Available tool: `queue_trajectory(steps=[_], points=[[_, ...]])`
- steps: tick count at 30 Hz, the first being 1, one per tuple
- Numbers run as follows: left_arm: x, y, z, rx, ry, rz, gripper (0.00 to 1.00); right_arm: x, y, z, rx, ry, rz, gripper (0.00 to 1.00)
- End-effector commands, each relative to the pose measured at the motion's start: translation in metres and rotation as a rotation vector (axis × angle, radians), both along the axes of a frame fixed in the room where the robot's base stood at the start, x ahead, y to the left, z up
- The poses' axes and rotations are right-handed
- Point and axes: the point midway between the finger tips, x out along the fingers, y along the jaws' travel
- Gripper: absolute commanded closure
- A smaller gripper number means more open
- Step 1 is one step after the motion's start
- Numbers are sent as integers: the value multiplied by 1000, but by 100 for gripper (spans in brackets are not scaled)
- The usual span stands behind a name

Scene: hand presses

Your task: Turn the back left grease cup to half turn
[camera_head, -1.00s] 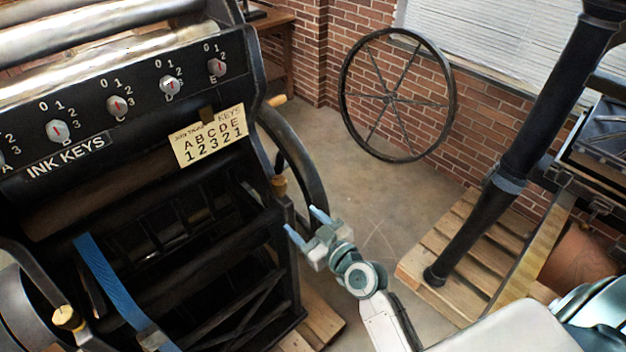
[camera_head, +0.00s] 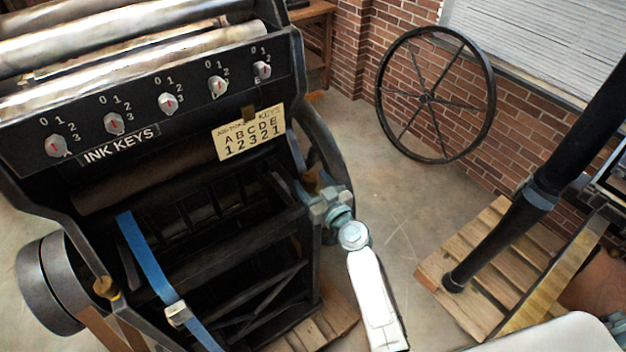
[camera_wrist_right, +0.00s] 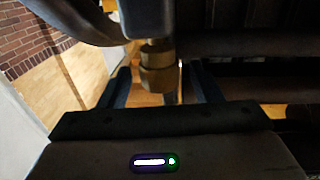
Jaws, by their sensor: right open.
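A brass grease cup (camera_wrist_right: 157,72) is in the right wrist view, upright under a dark part of the press. My right gripper (camera_wrist_right: 160,86) is open, with one finger on each side of the cup and a gap visible beside it. In the head view, my right gripper (camera_head: 318,193) is at the press's right side, by the small brownish cup (camera_head: 312,181); its fingertips are hard to make out there. Another brass cup (camera_head: 105,287) is on the press's left side. No marks showing the cup's turn are readable. My left gripper is not in view.
The black press (camera_head: 190,240) carries a row of ink keys and a card (camera_head: 248,132). A curved dark wheel (camera_head: 325,150) is right behind the gripper. A blue strap (camera_head: 150,262) crosses the press front. Open floor (camera_head: 400,215) lies to the right.

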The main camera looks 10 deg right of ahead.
Motion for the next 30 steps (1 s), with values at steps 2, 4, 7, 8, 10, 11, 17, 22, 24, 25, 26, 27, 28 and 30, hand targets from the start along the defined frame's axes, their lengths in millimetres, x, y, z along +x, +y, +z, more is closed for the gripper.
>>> queue_trajectory(steps=[2,4,7,8,10,11,17,22,24,25,26,27,28,30], points=[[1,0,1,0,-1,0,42,2,1,0,-1,0,0,42],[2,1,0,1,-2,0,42,2,1,0,-1,0,0,42],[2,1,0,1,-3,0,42,2,1,0,-1,0,0,42],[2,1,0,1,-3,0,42,2,1,0,-1,0,0,42],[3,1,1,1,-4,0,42,2,0,0,-1,0,0,53],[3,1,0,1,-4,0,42,2,0,0,-1,0,0,59],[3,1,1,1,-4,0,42,2,0,0,-1,0,-1,86],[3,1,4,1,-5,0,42,1,2,0,1,3,-57,86],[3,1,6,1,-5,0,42,1,3,0,2,4,-93,86],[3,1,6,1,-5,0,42,1,3,0,1,4,-105,86],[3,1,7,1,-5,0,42,1,3,0,2,3,-117,86],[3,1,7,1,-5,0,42,1,3,0,-1,2,-127,86],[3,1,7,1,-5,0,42,1,3,0,0,1,-133,86],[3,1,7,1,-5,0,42,1,3,0,-1,0,-140,86]])
